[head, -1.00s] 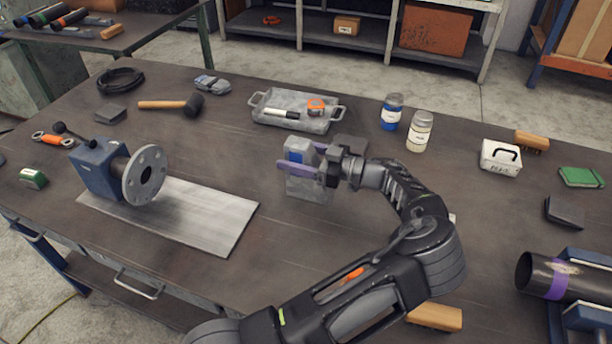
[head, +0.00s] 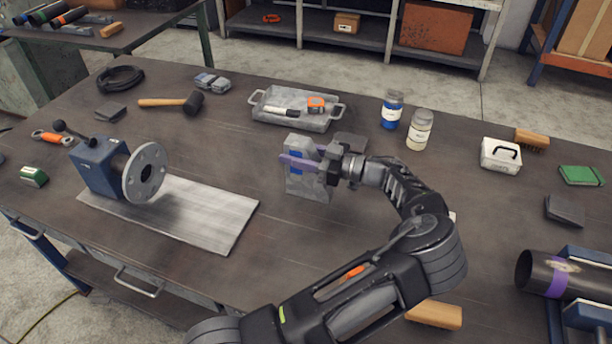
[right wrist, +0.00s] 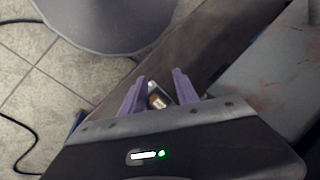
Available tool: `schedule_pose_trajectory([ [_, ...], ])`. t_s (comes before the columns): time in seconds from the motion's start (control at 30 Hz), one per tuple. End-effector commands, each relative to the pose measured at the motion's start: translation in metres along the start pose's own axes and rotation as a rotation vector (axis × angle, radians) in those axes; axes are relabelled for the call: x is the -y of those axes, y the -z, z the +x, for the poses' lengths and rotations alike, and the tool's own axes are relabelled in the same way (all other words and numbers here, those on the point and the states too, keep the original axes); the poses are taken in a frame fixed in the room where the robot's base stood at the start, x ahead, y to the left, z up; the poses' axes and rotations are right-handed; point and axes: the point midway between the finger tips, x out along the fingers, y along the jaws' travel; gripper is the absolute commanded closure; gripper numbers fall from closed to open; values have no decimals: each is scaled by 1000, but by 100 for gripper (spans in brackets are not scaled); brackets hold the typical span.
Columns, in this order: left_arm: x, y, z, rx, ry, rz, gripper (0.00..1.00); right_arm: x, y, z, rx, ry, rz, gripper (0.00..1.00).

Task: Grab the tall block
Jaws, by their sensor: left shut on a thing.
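The tall block (head: 313,185) is grey with a blue patch and stands upright near the middle of the workbench in the head view. My left gripper (head: 300,162) reaches it from the right, its purple fingers shut on the block's upper part. A finger covers part of the blue patch. I cannot tell whether the block's base touches the bench. My right gripper shows only in the right wrist view (right wrist: 158,88), its two purple fingers apart with no held thing visible.
A blue stand with a grey flange (head: 146,173) and a metal plate (head: 205,215) lie to the left. A grey tray (head: 290,118) and two bottles (head: 419,130) stand behind. A dark pipe (head: 565,277) rests at the right. Bare bench lies in front of the block.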

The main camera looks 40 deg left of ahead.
Motion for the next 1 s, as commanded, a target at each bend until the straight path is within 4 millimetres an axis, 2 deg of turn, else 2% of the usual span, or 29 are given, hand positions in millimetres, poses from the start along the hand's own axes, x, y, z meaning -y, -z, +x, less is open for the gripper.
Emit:
schedule_pose_trajectory([
  [0.03,0,0,0,0,0,0,85,0,0,0,0,0,0,64],
  [0.23,0,0,0,0,0,0,100,0,0,0,0,0,0,64],
  [1.0,0,5,0,-3,0,-3,100,0,0,1,0,0,0,64],
])
